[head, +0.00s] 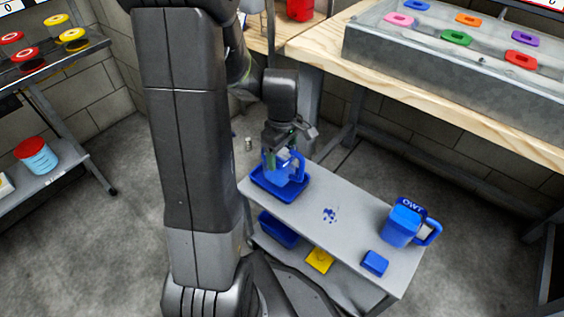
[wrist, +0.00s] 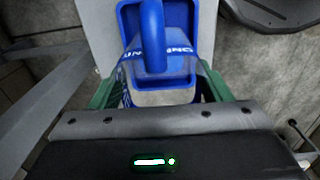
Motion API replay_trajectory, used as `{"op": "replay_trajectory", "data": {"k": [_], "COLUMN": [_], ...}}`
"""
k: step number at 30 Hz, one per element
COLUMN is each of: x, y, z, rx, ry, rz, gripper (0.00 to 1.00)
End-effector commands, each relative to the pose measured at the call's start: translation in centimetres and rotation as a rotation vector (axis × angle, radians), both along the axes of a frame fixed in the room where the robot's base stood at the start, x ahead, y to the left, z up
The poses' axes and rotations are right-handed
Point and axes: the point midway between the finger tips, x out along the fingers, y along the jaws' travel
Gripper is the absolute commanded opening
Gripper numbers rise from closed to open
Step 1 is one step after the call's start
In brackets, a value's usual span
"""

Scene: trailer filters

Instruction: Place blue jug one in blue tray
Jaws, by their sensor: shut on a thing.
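Blue jug one (head: 284,174) is upright at the left end of the grey cart top, over or in the blue tray (head: 290,197). My gripper (head: 284,148) is above the tray and shut on the jug. In the wrist view, the green fingers of my gripper (wrist: 160,88) are on either side of the jug (wrist: 152,45), whose handle points away from my wrist. The tray's rim (wrist: 123,18) surrounds the jug's far part there. I cannot tell whether the jug's base touches the tray floor.
A second blue jug (head: 402,226), lettered "OWT", and a small blue block (head: 375,263) stand at the cart's right end. Small blue bits (head: 330,214) lie mid-cart. The lower shelf holds a blue bin (head: 278,230) and a yellow item (head: 320,260). A wooden bench (head: 330,50) stands behind.

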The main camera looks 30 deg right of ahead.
Motion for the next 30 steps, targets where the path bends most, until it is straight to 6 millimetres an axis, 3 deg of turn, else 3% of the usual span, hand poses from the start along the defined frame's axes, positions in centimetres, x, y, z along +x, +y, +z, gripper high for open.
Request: {"op": "replay_trajectory", "data": {"k": [5, 16, 17, 20, 30], "x": [-0.1, 0.0, 0.0, 0.0, 0.0], "y": [0.0, 0.0, 0.0, 0.0, 0.0], "z": [-2.9, -3.2, -3.2, -3.1, -2.7], "rx": [0.002, 0.001, 0.001, 0.001, 0.001], "ry": [0.003, 0.001, 0.001, 0.001, 0.000], "rz": [0.000, 0.000, 0.000, 0.000, 0.000], "gripper": [0.43, 0.43, 0.72, 0.92, 0.92]}}
